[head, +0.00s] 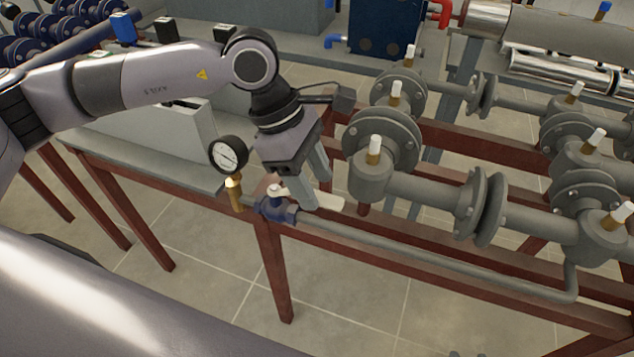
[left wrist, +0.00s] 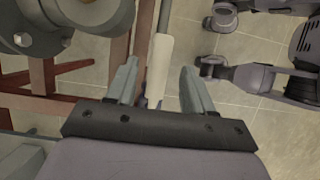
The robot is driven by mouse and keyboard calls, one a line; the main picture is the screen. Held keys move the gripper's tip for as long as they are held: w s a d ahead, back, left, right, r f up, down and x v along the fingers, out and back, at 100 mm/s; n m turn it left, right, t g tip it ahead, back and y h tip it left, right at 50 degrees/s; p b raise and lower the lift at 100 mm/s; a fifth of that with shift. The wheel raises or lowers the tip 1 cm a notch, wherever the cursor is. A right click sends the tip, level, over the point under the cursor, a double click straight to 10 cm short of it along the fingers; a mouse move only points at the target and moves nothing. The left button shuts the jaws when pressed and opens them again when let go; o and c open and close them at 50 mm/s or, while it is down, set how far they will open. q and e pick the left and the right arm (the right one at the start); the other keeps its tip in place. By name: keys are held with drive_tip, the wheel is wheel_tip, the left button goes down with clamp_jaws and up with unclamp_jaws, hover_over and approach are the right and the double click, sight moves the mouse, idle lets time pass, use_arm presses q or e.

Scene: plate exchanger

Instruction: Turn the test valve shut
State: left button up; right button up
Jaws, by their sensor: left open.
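The test valve (head: 272,207) is a small blue body on the thin grey pipe at the front of the red frame, with a brass fitting on its left. Its long cream handle (head: 325,201) points right, roughly along the pipe. My left gripper (head: 311,190) is open and hangs over the handle. In the left wrist view the handle (left wrist: 159,68) lies between the two spread fingers, with gaps on both sides. Part of the handle is hidden behind the near finger in the head view. Dark arm parts at the right of the left wrist view may be my right arm; its jaws are unclear.
A round gauge (head: 228,155) stands just left of my left gripper. A flanged grey valve (head: 374,170) and thick pipes lie close to the right. The thin pipe (head: 430,258) runs right along the red frame (head: 275,265). The tiled floor in front is clear.

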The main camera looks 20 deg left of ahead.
use_arm(q)
drive_tip(key=shift+d+f, duration=0.3)
drive_tip(key=shift+f, duration=0.35)
clamp_jaws()
